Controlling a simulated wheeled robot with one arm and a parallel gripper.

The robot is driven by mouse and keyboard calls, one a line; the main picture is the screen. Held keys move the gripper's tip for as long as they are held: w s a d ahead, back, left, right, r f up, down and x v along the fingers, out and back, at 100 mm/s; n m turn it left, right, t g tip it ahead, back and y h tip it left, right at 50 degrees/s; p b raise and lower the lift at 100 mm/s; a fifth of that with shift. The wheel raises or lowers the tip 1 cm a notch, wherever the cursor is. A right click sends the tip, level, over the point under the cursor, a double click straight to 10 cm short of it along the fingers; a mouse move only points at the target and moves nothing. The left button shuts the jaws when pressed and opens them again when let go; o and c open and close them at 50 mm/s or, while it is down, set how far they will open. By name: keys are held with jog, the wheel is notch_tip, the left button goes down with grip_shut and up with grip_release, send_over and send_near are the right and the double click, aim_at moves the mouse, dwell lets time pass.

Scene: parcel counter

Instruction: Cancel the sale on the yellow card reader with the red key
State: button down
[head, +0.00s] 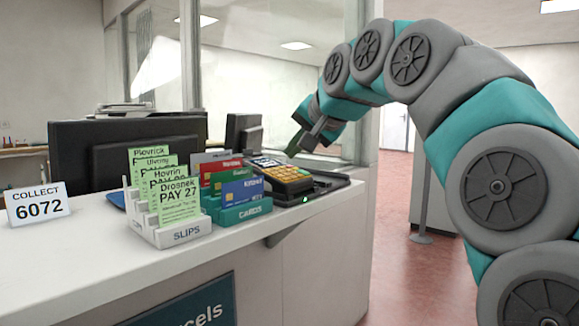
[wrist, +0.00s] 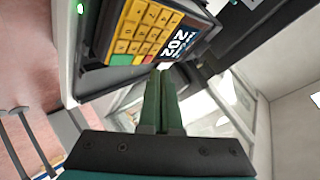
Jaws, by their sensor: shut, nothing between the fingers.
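The yellow card reader (head: 288,178) sits on a dark stand at the right end of the counter. In the wrist view its yellow keypad (wrist: 135,30) and a dark display with white digits (wrist: 178,42) show close up and tilted. My gripper (head: 292,151) is above and behind the reader in the head view. In the wrist view its two green fingers (wrist: 163,72) are together, with nothing between them. Their tips appear near the reader's edge beside the display; whether they touch it I cannot tell.
Left of the reader stand a teal card holder (head: 240,213) and a white slips rack (head: 172,236) with green slips. A sign reading 6072 (head: 38,205) and a dark monitor (head: 125,150) are further left. A glass partition rises behind the counter.

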jog(key=shift+f, duration=0.1)
jog(key=shift+f, duration=0.3)
jog(key=shift+w+a+f, duration=0.1)
jog(key=shift+f, duration=0.2)
dwell(0.5)
jog(key=shift+r, duration=0.7)
jog(key=shift+p, duration=0.3)
jog(key=shift+s+d+r+p, duration=0.15)
jog(key=shift+r+p, duration=0.45)
jog(key=shift+r, duration=0.2)
jog(key=shift+s+d+r+p, duration=0.1)
jog(key=shift+d+r+p, duration=0.1)
jog(key=shift+r+p, duration=0.5)
jog(key=shift+s+d+r+p, duration=0.15)
jog(key=shift+r+p, duration=0.3)
jog(key=shift+r, duration=0.5)
